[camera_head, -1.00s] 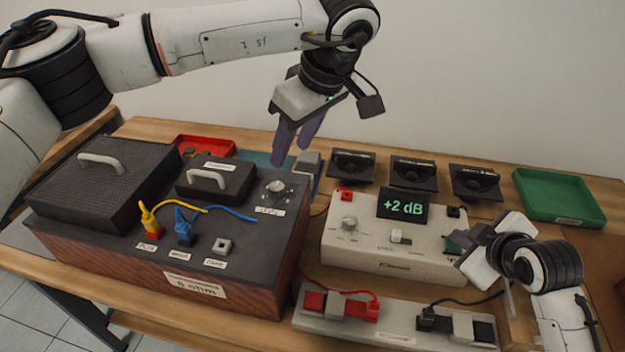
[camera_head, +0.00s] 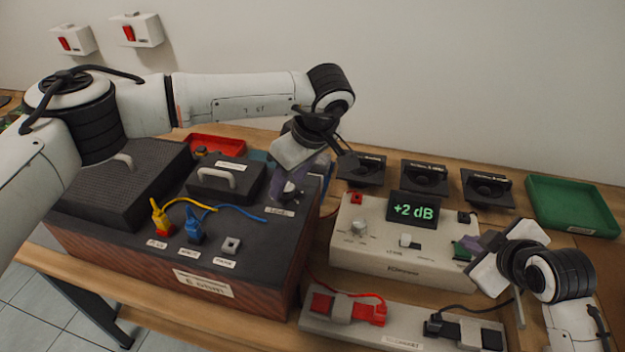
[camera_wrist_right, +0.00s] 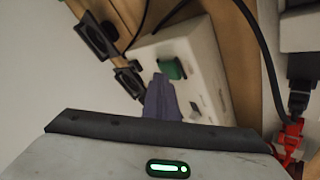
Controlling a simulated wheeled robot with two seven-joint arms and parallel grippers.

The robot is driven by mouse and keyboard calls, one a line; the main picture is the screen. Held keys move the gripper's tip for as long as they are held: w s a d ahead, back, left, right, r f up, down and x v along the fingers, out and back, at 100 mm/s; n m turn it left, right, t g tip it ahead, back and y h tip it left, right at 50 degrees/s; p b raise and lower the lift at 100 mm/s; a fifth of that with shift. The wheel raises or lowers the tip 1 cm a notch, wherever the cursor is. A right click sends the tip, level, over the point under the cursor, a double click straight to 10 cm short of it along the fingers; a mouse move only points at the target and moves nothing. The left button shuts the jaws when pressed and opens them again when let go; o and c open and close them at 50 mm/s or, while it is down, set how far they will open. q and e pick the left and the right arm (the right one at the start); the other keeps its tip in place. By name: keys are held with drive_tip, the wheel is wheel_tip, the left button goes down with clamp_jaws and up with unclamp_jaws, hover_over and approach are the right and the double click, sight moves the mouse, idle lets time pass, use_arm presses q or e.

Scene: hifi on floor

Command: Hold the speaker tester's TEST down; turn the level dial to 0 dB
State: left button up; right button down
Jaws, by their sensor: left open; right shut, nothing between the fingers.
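The white speaker tester (camera_head: 375,259) has a display (camera_head: 413,210) reading "+2 dB". At its right end is a green TEST button (camera_head: 461,252), which also shows in the right wrist view (camera_wrist_right: 173,68). My right gripper (camera_head: 474,246) is shut and empty, its purple fingertips (camera_wrist_right: 162,88) at the green button; whether they press it, I cannot tell. The silver level dial (camera_head: 288,191) is on the dark-topped "6 ohm" box (camera_head: 220,285), at its back right. My left gripper (camera_head: 295,180) is open, pointing down over the dial, its fingers partly hidden.
Yellow (camera_head: 160,216) and blue (camera_head: 194,228) plugs with cables stand on the box. A rail (camera_head: 405,330) with red and black connectors lies in front of the tester. Several small black speakers (camera_head: 424,177) and a green tray (camera_head: 571,206) stand behind.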

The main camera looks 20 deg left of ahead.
use_arm(q)
drive_tip(key=shift+a+f, duration=0.15)
drive_tip(key=shift+f, duration=0.25)
drive_tip(key=c, duration=1)
drive_tip(key=shift+w, duration=0.1)
drive_tip(key=shift+c, duration=0.2)
drive_tip(key=shift+n, duration=0.3)
drive_tip(key=n+g, duration=0.1)
drive_tip(key=n, duration=0.1)
drive_tip(key=n+g, duration=0.1)
drive_tip(key=n, duration=0.2)
drive_tip(key=shift+w+y, duration=0.2)
drive_tip(key=shift+y, duration=0.1)
drive_tip(key=n+g, duration=0.2)
drive_tip(key=n, duration=0.4)
drive_tip(key=shift+w+r, duration=0.1)
drive_tip(key=shift+w, duration=0.05)
drive_tip(key=shift+h, duration=0.5)
